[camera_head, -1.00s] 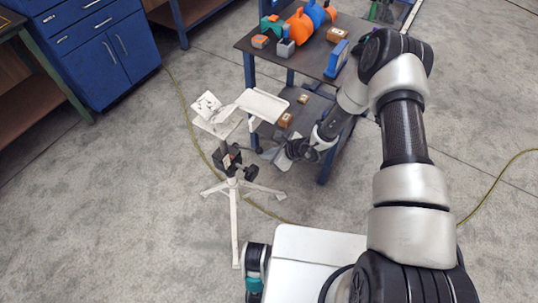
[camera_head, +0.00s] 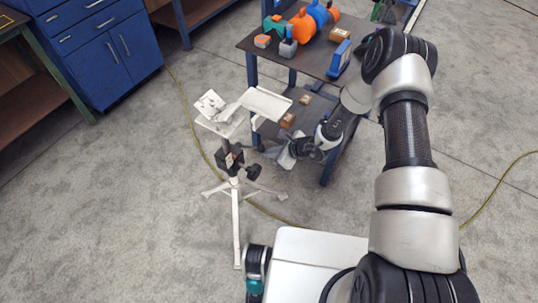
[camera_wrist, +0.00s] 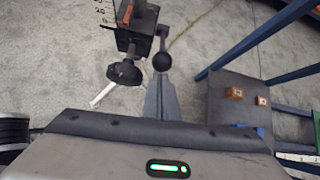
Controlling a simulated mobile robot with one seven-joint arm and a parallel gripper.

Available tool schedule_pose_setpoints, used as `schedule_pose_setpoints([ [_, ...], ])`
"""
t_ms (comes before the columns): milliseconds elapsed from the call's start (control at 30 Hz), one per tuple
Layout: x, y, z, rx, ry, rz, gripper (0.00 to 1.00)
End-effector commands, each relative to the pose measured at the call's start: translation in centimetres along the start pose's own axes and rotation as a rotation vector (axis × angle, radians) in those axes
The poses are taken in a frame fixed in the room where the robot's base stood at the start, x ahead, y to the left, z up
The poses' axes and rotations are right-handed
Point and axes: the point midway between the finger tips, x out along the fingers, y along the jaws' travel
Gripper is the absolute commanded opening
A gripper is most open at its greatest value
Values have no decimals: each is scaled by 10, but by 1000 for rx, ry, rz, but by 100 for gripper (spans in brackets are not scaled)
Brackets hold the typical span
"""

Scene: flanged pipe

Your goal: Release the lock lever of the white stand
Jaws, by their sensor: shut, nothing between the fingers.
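The white stand (camera_head: 237,212) stands upright on its tripod legs left of my gripper in the head view. Its black clamp block (camera_head: 230,158) sits partway up the post, with a dark round knob (camera_wrist: 125,72) on its side. In the wrist view the lock lever (camera_wrist: 162,58) is a short arm with a black ball end, hanging down from the clamp block. My gripper (camera_wrist: 161,82) is shut and empty, its grey fingers pointing up the picture just below the ball. I cannot tell whether they touch it. In the head view my gripper (camera_head: 284,160) is small and partly blurred.
A blue-framed cart (camera_head: 325,58) stands behind and right of the stand, holding orange and blue pipe parts (camera_head: 303,27). Small brown boxes (camera_wrist: 234,93) lie on its lower shelf, close to my gripper. A yellow cable (camera_head: 190,115) runs along the floor.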

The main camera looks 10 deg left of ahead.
Motion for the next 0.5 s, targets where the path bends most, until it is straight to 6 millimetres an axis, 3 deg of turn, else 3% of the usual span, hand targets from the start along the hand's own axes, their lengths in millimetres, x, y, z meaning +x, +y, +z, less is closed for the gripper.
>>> schedule_pose_setpoints([
  [33, 8, -1, -19, 3, 6, 1, 0],
  [100, 13, -4, -38, 3, 13, 4, 0],
  [167, -12, -7, -27, 2, 13, 3, 0],
  [300, -45, -6, -27, 3, 17, 4, 0],
  [500, -79, -5, -25, 5, 19, 6, 0],
])
